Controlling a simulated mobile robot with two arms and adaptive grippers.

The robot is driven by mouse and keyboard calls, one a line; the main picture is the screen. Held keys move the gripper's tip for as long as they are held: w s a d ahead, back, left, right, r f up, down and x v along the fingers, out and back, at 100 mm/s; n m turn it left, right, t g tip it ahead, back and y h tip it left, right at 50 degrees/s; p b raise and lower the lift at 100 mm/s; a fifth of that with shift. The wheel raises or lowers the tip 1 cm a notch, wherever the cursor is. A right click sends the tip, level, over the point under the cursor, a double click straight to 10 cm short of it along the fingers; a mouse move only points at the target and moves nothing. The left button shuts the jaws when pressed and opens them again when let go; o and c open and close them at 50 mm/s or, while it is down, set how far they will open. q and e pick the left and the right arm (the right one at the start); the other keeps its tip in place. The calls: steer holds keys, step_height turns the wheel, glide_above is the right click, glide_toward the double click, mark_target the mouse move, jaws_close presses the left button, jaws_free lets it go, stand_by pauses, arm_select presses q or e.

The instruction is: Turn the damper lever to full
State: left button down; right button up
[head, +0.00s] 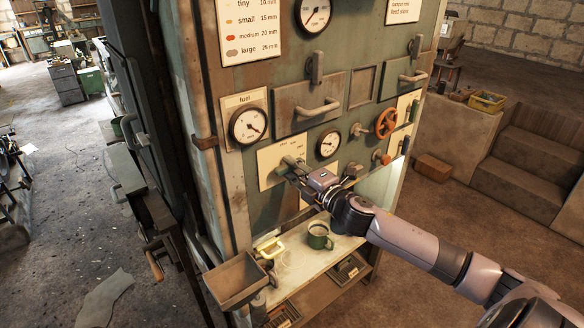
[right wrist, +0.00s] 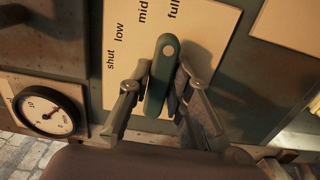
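The green damper lever (right wrist: 161,80) is on a cream plate (right wrist: 122,76) marked shut, low, mid and full. The cream plate (head: 268,170) is partly covered there too. My left gripper is not in view.
A fuel gauge (head: 248,125) is left above the plate, and a small gauge (head: 328,143) is to its right. An orange handwheel (head: 386,122) is further right. Below, a green mug (head: 318,238) stands on a shelf, and a metal tray (head: 236,281) juts out.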

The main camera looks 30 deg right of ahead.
steer(key=o, duration=0.4)
steer(key=shift+f, duration=0.1)
steer(key=s, duration=0.8)
steer(key=s+d, duration=0.1)
steer(key=s, duration=0.3)
stand_by(0.5)
